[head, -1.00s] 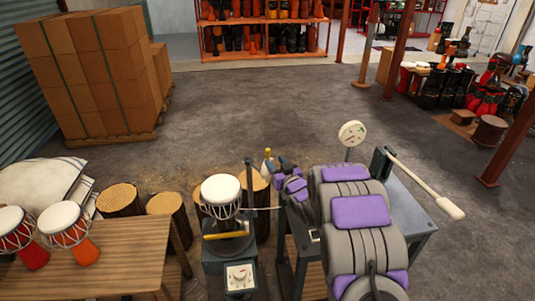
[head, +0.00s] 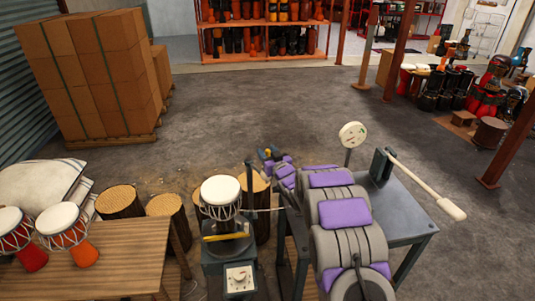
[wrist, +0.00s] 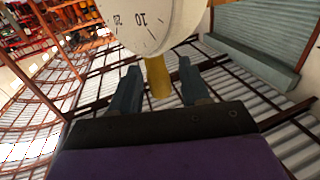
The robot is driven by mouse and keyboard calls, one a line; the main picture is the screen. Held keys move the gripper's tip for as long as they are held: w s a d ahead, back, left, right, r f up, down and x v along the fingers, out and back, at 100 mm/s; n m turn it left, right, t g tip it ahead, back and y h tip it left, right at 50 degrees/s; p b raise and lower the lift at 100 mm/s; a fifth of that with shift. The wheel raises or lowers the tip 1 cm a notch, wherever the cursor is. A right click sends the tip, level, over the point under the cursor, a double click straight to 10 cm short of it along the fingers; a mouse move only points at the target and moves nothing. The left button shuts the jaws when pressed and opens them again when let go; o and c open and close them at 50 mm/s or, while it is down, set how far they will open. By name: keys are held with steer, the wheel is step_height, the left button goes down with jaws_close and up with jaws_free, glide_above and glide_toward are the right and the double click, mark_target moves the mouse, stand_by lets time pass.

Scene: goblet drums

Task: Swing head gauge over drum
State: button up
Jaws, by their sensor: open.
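A goblet drum (head: 221,190) with a white head stands upright on a grey machine stand (head: 228,255). A dark post (head: 249,180) rises just right of it. My gripper (head: 270,153) is beyond the drum and to its right, small in the head view. In the wrist view my gripper (wrist: 157,75) is open, with a yellow stem (wrist: 157,78) between its two fingers. A white dial (wrist: 155,22) marked with numbers adjoins the stem at the top; I take these as the head gauge.
A wooden bench (head: 120,250) with drums is at left, and log stumps (head: 120,201) stand behind.

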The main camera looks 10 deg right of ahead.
jaws_close()
steer(key=shift+a+f, duration=0.1)
stand_by(0.5)
steer(key=a+m+h+p, duration=0.5)
steer(key=a+h, duration=0.4)
steer(key=a, duration=0.5)
steer(key=shift+w+m+p, duration=0.4)
steer(key=shift+p, duration=0.15)
steer(key=shift+a, duration=0.1)
jaws_free()
stand_by(0.3)
